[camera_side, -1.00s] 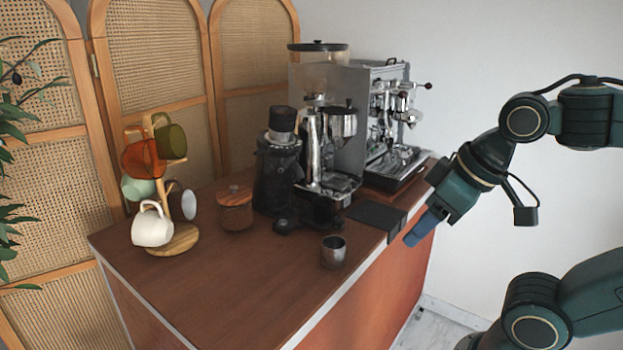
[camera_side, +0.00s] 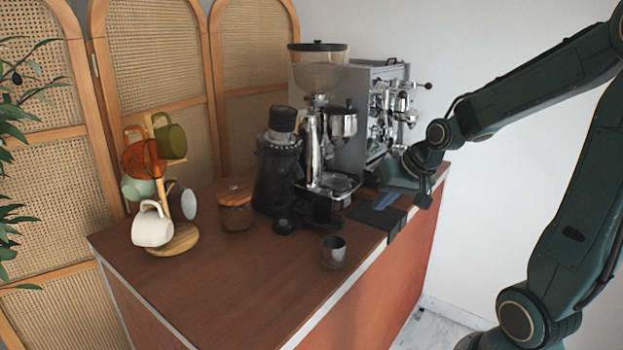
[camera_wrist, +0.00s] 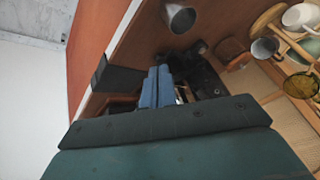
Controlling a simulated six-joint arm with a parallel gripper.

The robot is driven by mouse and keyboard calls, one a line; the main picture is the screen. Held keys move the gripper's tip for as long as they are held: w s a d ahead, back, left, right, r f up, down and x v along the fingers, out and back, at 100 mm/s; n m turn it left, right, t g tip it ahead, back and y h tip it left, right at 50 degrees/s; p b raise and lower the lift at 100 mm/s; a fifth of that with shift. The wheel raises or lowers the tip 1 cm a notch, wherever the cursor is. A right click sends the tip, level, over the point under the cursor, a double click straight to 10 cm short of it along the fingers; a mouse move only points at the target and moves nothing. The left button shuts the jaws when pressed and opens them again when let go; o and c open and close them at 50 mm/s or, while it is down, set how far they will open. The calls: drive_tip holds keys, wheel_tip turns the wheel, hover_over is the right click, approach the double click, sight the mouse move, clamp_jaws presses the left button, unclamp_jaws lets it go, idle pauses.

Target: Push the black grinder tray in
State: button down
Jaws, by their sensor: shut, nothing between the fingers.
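The grinder (camera_side: 312,150) stands on the brown cart with a clear hopper on top. A dark tray with a bright rim (camera_side: 343,187) sticks out low at its front; I take this as the grinder tray. My gripper (camera_side: 383,203) is low over the black mat, to the right of the tray, with blue fingers shut and empty. In the wrist view my gripper (camera_wrist: 157,70) points toward the dark grinder base, and its fingers hide part of that area. A small gap shows between fingers and tray in the side view; I cannot tell its depth.
The black mat (camera_side: 370,214) has a lip over the cart edge. A metal cup (camera_side: 333,254) stands near the front edge. The espresso machine (camera_side: 372,100) is behind, a black device (camera_side: 278,172) and wooden-lidded jar (camera_side: 235,212) are left, and a mug tree (camera_side: 172,240) is farther left.

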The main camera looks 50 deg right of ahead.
drive_tip(key=w+d+f+m, duration=0.1)
drive_tip(key=d+f+m, duration=0.2)
drive_tip(key=d, duration=0.5)
drive_tip(key=shift+f+m+t+h, duration=0.3)
drive_tip(key=shift+f+m, duration=0.1)
drive_tip(key=shift+f, duration=0.2)
drive_tip(key=shift+w+f, duration=0.1)
drive_tip(key=shift+f, duration=0.05)
drive_tip(key=x, duration=0.9)
drive_tip(key=shift+w+f, duration=0.15)
drive_tip(key=shift+w+a+f, duration=0.1)
drive_tip(key=shift+w+a, duration=0.2)
drive_tip(key=shift+w, duration=0.55)
drive_tip(key=shift+w+a, duration=0.25)
drive_tip(key=shift+w, duration=0.25)
drive_tip(key=shift+w+a, duration=0.25)
drive_tip(key=shift+w, duration=0.25)
drive_tip(key=shift+w, duration=0.1)
